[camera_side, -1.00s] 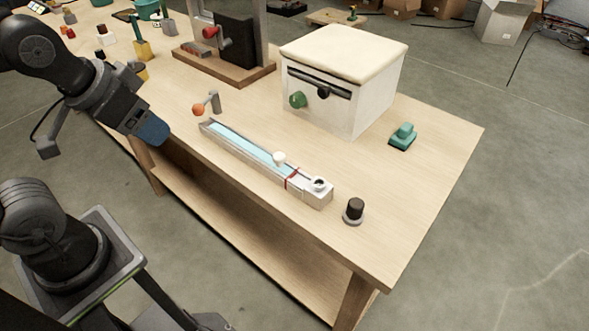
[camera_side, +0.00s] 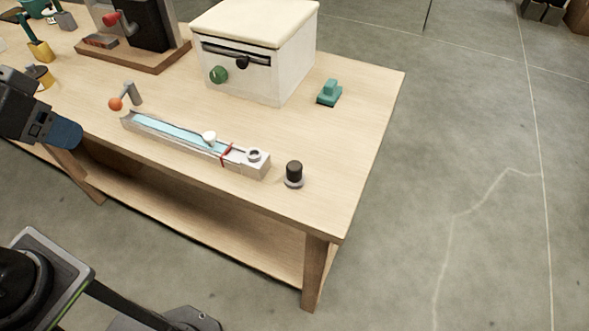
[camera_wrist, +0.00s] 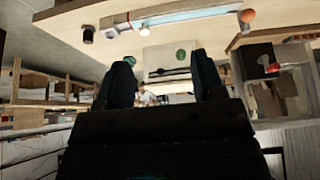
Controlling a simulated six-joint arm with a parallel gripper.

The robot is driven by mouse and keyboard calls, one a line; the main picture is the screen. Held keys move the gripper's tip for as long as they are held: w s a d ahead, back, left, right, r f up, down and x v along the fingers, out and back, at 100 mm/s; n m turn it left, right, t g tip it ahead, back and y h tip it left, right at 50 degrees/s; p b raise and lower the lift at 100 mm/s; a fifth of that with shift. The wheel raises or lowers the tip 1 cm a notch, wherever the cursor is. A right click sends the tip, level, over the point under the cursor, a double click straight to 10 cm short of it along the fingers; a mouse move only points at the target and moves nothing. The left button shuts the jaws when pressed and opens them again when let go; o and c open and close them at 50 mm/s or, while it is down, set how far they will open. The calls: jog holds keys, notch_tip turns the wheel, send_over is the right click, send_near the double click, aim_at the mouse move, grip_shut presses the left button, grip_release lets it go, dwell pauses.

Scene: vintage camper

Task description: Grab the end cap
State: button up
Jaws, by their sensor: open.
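The end cap appears to be the small dark cylinder on a grey round base (camera_side: 294,173). It stands upright on the wooden table near its front right corner, just right of the long rail. It also shows in the wrist view as a dark upside-down stub (camera_wrist: 88,35). My gripper (camera_side: 65,132) is at the left, off the table's front edge, well apart from the cap. In the wrist view my gripper (camera_wrist: 164,75) has its two dark blue fingers spread with nothing between them.
The rail (camera_side: 180,140) has a light blue strip, a white knob, a red band and an end block with a round hole. A white box (camera_side: 255,55) and a teal block (camera_side: 329,93) sit farther back. The table's right side is clear.

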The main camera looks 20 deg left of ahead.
jog(key=shift+o, duration=0.3)
jog(key=m+g, duration=0.6)
jog(key=m, duration=1.4)
send_over(294, 165)
jog(key=a, duration=0.1)
notch_tip(294, 165, down, 8)
notch_tip(294, 165, down, 9)
jog(key=shift+s+d+f, duration=0.1)
jog(key=f, duration=0.3)
jog(key=d+f, duration=0.1)
jog(key=f, duration=0.1)
jog(key=c, duration=1)
